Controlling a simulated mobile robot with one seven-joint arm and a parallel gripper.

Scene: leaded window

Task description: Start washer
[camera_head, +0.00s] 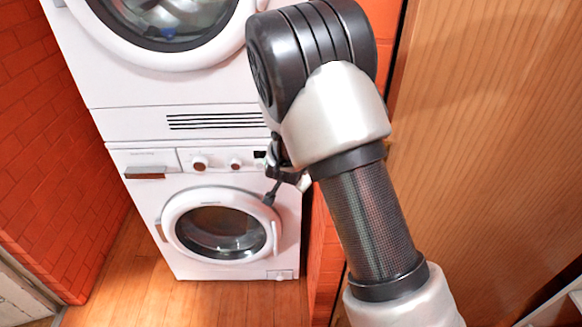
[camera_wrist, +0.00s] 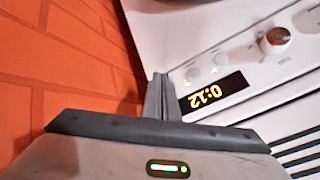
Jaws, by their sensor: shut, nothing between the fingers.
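The white front-loading washer (camera_head: 145,210) stands at the bottom of a stack, with a round glass door (camera_head: 220,232) that looks closed. Its panel has two round knobs (camera_head: 200,163) and a dark display (camera_head: 260,155), partly hidden by my arm. In the wrist view the display (camera_wrist: 212,90) reads 0:12, upside down, beside small marked buttons (camera_wrist: 215,68) and a knob (camera_wrist: 275,42). My gripper (camera_wrist: 162,88) is shut and empty, its fingertips close by the display's edge; contact cannot be told. In the head view my gripper (camera_head: 271,193) shows in front of the washer's right side, below the panel.
A second white machine (camera_head: 115,75) with a round door sits on top of the washer. An orange brick wall (camera_head: 45,150) stands at the left, and brick also lies close right of the washer. A wooden panel (camera_head: 480,130) fills the right. Wooden floor (camera_head: 120,290) is clear in front.

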